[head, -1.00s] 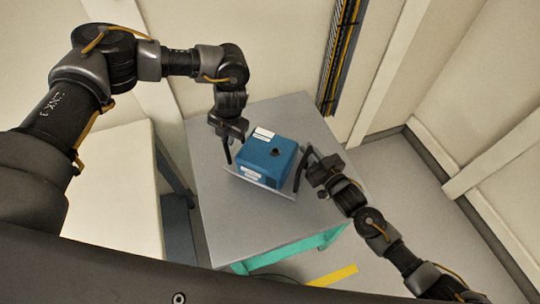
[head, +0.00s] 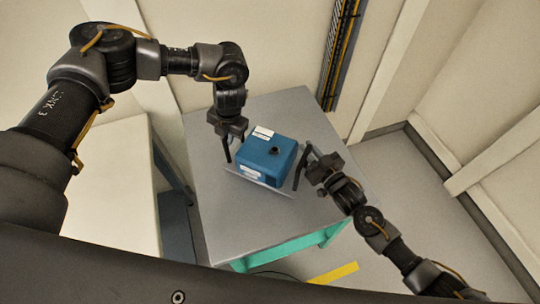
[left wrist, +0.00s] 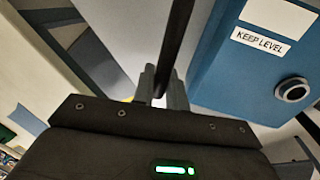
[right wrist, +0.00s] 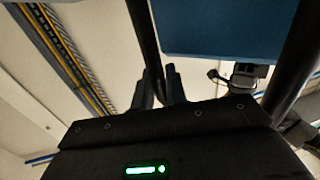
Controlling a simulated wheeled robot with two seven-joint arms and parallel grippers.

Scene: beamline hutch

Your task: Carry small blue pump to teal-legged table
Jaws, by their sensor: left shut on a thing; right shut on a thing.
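The small blue pump (head: 275,172) is a blue box with white labels, a dark round port on top and a grey base plate. It is upright over the grey top of the teal-legged table (head: 222,222); I cannot tell whether it touches. My left gripper (head: 229,139) is shut on a dark bar at the pump's left side. My right gripper (head: 311,165) is shut on the dark bar at its right side. The pump's "KEEP LEVEL" label and port show in the left wrist view (left wrist: 235,75). Its blue side shows in the right wrist view (right wrist: 215,28).
A pale-topped table (head: 115,190) stands to the left, with a narrow gap between it and the teal-legged table. Cable trunking (head: 340,55) runs up the back wall. A yellow floor strip (head: 333,273) lies in front. The tabletop around the pump looks clear.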

